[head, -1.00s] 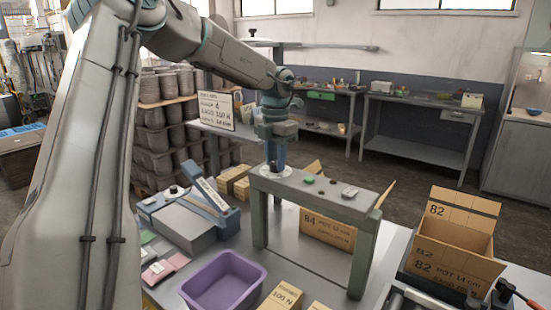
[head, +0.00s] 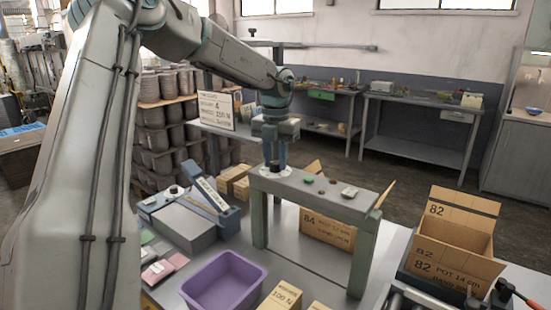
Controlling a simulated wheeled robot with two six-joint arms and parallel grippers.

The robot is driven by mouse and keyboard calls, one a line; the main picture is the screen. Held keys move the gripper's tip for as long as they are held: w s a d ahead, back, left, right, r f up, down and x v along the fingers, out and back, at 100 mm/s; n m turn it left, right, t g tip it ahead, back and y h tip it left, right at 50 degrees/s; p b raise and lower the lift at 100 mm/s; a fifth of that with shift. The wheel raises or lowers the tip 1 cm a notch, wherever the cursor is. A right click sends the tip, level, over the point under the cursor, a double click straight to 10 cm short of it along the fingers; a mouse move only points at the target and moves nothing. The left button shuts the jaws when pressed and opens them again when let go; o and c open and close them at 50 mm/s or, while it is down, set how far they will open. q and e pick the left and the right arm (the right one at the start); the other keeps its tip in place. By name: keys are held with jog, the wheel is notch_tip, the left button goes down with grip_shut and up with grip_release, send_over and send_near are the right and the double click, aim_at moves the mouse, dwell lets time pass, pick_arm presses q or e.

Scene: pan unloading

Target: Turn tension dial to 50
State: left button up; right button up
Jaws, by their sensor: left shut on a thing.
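My left gripper (head: 275,160) points straight down over the left end of the grey-green bench frame (head: 318,190). Its fingers are shut on the tension dial (head: 279,171), a small knob on a pale round plate on the frame's top. The fingers cover most of the dial, and its scale is too small to read. A green button (head: 309,179) and a small pale box (head: 350,192) sit further right on the same top. A sign (head: 216,109) behind shows lines of text, with 4 and what looks like 150 N. My right gripper is not in view.
A purple bin (head: 222,283) stands at the front, near a grey device with a blue arm (head: 208,196). Open cartons marked 84 (head: 328,232) and 82 (head: 452,262) stand under and right of the frame. Small boxes (head: 281,297) lie at the front edge.

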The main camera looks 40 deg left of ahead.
aim_at(275, 162)
pick_arm(q)
jog(key=shift+r, duration=0.1)
jog(key=o, duration=1)
jog(key=shift+c, duration=0.2)
notch_tip(275, 162, up, 11)
jog(key=p, duration=1)
jog(key=shift+p, duration=0.35)
jog(key=shift+f, duration=0.2)
